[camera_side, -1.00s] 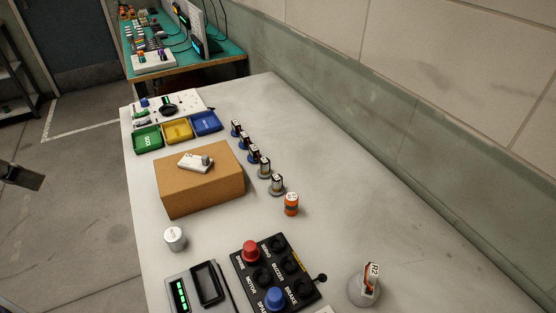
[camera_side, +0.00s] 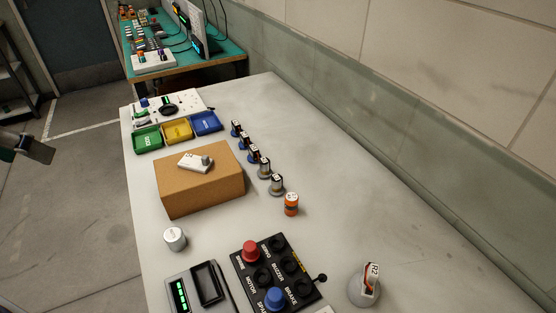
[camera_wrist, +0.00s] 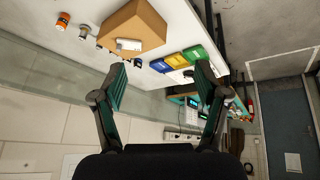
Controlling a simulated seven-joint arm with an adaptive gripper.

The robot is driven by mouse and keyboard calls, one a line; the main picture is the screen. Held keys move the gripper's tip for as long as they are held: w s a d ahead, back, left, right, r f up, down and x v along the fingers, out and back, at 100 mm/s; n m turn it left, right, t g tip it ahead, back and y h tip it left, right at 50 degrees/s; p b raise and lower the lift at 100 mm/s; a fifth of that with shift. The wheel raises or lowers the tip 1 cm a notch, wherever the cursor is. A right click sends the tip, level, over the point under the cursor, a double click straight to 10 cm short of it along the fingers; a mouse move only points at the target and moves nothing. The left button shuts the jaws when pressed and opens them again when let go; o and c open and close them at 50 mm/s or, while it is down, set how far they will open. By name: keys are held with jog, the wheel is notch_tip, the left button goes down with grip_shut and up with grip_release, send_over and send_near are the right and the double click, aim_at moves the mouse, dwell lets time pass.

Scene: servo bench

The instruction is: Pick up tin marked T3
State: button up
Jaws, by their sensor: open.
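A small silver-white tin (camera_side: 175,238) stands upright near the left edge of the white bench in the side view; its top marking is too small to read. An orange tin (camera_side: 291,204) with a pale top stands right of the cardboard box, and it also shows in the wrist view (camera_wrist: 63,20). I cannot tell which tin bears T3. My gripper (camera_wrist: 160,84) is open and empty in the wrist view, with its two fingers wide apart. In the side view, part of my arm's end shows at the left edge, off the bench and apart from both tins.
A cardboard box (camera_side: 201,187) carries a small white device (camera_side: 195,162). Green (camera_side: 147,139), yellow (camera_side: 178,131) and blue (camera_side: 206,123) trays stand behind it. Several small labelled stands line its right. A black button panel (camera_side: 277,270) and R2 stand (camera_side: 364,290) are in front. The bench's right side is clear.

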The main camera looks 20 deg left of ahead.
jog(key=w+d+f+g, duration=0.25)
jog(key=w+d, duration=0.25)
jog(key=w, duration=0.3)
jog(key=g, duration=0.3)
send_over(173, 233)
jog(key=shift+m, duration=0.4)
jog(key=f, duration=2)
jog(key=shift+d+f, duration=0.2)
jog(key=shift+f, duration=0.15)
jog(key=f, duration=0.5)
jog(key=shift+a+f, duration=0.2)
jog(key=shift+f, duration=0.15)
jog(key=c, duration=1.3)
jog(key=shift+o, duration=0.2)
jog(key=shift+r, duration=0.1)
